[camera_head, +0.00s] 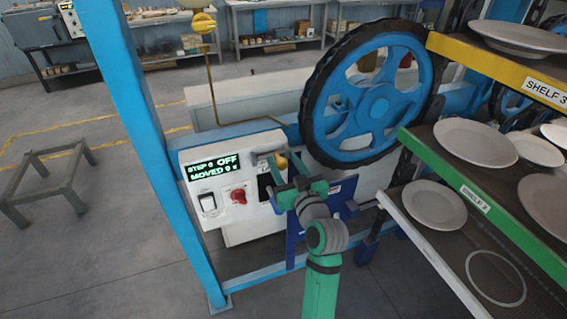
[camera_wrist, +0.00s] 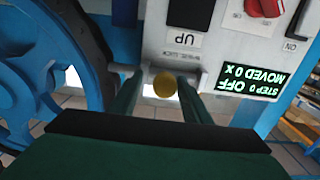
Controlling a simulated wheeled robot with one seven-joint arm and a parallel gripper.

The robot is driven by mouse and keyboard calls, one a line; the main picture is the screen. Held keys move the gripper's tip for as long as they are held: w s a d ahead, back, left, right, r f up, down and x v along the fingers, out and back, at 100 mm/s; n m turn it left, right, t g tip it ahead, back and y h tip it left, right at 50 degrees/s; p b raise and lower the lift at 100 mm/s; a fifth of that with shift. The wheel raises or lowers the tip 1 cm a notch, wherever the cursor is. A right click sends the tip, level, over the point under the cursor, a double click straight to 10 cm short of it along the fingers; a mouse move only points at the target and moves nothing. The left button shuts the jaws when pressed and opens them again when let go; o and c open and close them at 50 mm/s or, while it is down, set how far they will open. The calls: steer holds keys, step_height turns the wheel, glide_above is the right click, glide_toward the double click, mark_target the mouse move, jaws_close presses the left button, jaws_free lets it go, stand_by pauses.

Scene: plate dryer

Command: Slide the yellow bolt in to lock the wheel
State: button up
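The yellow bolt knob (camera_head: 281,162) is on the front of the white control box, at its upper right edge. In the wrist view the round yellow knob (camera_wrist: 165,84) shows in front of a grey bar under a "wheel lock" label, seen upside down. My gripper (camera_head: 288,172) is at the knob. In the wrist view my gripper (camera_wrist: 160,88) has its two fingers apart, with the knob between or just beyond the tips; a gap shows on the left. I cannot tell its depth between them. The blue wheel (camera_head: 378,98) with a dark toothed rim stands right of the box.
Shelves with plates (camera_head: 436,204) stand close on the right. A blue post (camera_head: 140,130) rises left of the box.

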steer(key=shift+s+a, duration=0.1)
steer(key=shift+s, duration=0.05)
steer(key=v, duration=1)
steer(key=shift+s+d, duration=0.2)
steer(key=shift+f, duration=0.1)
steer(key=s+a+f+m+h, duration=0.1)
steer(key=s+f+m+h, duration=0.6)
steer(key=s+f, duration=1.2)
steer(key=s+f+n, duration=0.1)
steer(key=s, duration=0.9)
steer(key=s+a+f+n+g, duration=0.1)
steer(key=s, duration=0.9)
steer(key=shift+s+a+f+n, duration=0.25)
steer(key=shift+s+a+n, duration=0.05)
steer(key=shift+s+a, duration=0.1)
